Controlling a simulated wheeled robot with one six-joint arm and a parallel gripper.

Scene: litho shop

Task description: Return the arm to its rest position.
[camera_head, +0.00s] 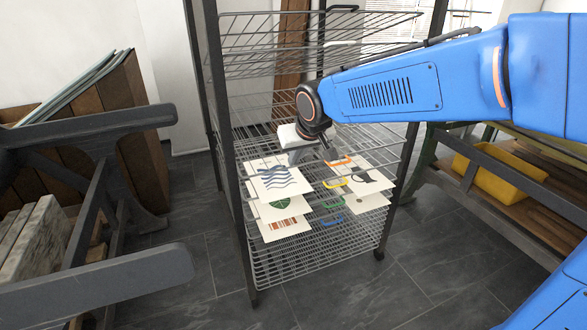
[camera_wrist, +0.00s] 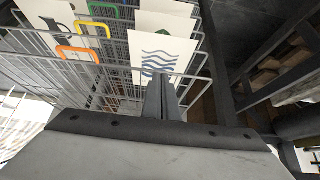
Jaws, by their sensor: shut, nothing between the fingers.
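My blue arm (camera_head: 390,88) reaches in from the right of the head view, out over the wire rack (camera_head: 318,268). My gripper (camera_head: 300,155) is at the front of the rack, just above the sheet with blue waves (camera_head: 275,180). In the wrist view my gripper (camera_wrist: 162,85) shows its fingers together, with nothing between them. Their tips overlap the lower edge of the wave sheet (camera_wrist: 160,50) in that picture; whether they touch it I cannot tell.
More printed sheets (camera_head: 283,228) lie on the rack's shelves, beside orange, yellow, green and blue clips (camera_head: 333,220). A dark-framed stand (camera_head: 95,130) is at left. A bench with a yellow bin (camera_head: 490,175) is at right. Grey floor (camera_head: 350,295) is clear in front.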

